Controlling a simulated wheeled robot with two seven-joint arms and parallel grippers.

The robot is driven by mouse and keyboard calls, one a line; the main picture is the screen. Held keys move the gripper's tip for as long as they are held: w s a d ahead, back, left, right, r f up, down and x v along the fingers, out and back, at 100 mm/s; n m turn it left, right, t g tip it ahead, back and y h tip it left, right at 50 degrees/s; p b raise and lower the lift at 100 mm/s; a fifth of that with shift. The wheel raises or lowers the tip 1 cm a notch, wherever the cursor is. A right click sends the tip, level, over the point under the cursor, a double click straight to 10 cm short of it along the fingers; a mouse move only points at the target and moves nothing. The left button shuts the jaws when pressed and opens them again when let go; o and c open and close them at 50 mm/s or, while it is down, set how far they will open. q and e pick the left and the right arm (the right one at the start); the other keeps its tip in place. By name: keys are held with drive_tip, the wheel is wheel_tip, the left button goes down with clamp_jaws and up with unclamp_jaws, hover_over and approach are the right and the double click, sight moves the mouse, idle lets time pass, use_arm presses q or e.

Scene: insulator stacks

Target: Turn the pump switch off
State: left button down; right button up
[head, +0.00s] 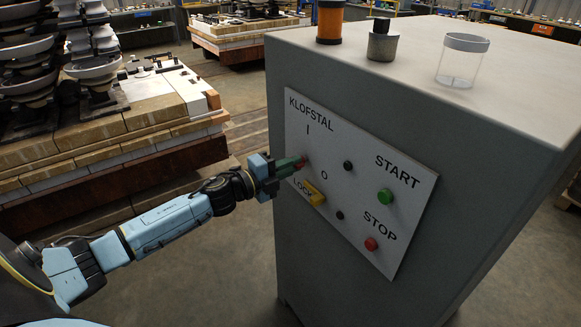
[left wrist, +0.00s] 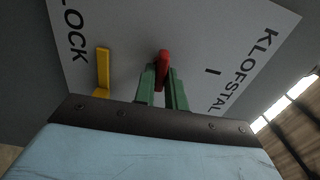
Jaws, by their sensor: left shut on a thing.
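The pump switch is a red handle (head: 301,163) on the white control panel (head: 370,158) of a grey cabinet, just below the "I" mark and above the "O". In the left wrist view the red switch (left wrist: 163,68) stands between the green fingers of my left gripper (left wrist: 163,86). My left gripper (head: 296,166) reaches the panel from the left and is shut on the switch. The fingers partly hide the switch in the head view. My right gripper is not in view.
A yellow lock lever (head: 314,193) sits just below the switch; it also shows in the left wrist view (left wrist: 103,72). A green start button (head: 385,195) and red stop button (head: 371,244) are at right. A clear cup (head: 460,62) stands on the cabinet.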

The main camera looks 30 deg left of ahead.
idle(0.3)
use_arm(q)
drive_tip(key=c, duration=1.5)
unclamp_jaws()
drive_tip(key=shift+b+v, duration=0.7)
drive_tip(key=shift+v, duration=6.05)
